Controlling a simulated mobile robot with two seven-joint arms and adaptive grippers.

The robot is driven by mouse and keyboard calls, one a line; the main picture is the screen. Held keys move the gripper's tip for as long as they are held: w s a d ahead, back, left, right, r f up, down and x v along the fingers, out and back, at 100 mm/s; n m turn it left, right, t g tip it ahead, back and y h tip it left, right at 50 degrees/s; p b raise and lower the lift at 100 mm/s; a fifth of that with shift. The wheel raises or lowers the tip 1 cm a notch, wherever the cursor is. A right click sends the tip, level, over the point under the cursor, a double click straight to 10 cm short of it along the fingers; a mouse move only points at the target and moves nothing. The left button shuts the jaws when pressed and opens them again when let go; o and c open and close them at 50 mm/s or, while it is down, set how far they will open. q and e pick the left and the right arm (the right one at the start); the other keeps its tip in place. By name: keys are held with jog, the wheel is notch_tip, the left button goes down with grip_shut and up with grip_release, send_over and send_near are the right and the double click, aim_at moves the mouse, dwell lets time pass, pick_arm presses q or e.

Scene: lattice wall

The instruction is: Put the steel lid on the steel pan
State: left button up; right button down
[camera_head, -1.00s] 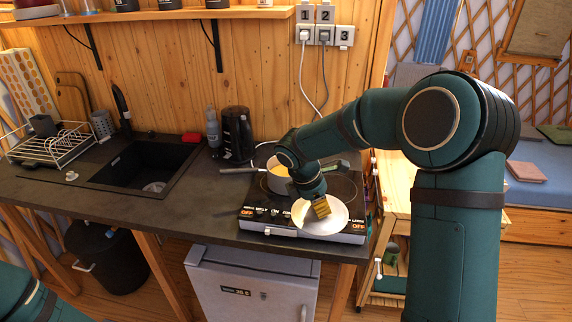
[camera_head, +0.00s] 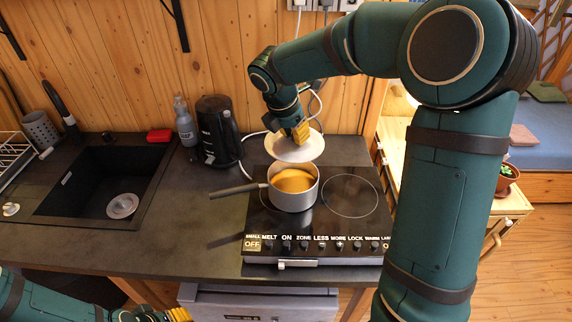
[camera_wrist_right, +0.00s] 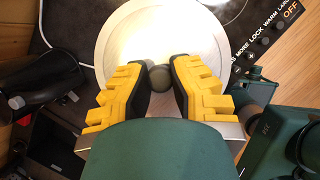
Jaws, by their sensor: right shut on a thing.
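The steel lid (camera_head: 293,150) hangs from my right gripper (camera_head: 301,131), above and behind the steel pan as the head view shows it. In the right wrist view the gripper (camera_wrist_right: 160,80) is shut on the lid's round dark knob (camera_wrist_right: 159,76), and the pale lid (camera_wrist_right: 118,42) spreads out beyond the fingers. The steel pan (camera_head: 292,201) stands on the left zone of the hob, open on top, with orange contents and its handle pointing left. Lid and pan look apart. My left gripper (camera_head: 178,314) is partly in view at the bottom edge, away from the pan.
The black hob (camera_head: 350,230) has a free right zone and a row of labelled controls in front. A black kettle (camera_head: 217,130), a spray bottle (camera_head: 184,122) and a red sponge (camera_head: 159,136) stand left of it. The sink (camera_head: 100,185) is farther left.

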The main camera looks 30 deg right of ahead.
aim_at(286, 145)
notch_tip(286, 145, down, 10)
jog(key=b, duration=0.1)
dwell(0.4)
jog(key=shift+f+b, duration=0.35)
jog(key=shift+f, duration=0.1)
jog(key=c, duration=1)
grip_release()
jog(key=p+v, duration=0.1)
jog(key=v, duration=1.2)
jog(key=shift+w+r+p, duration=0.1)
jog(key=shift+p, duration=0.3)
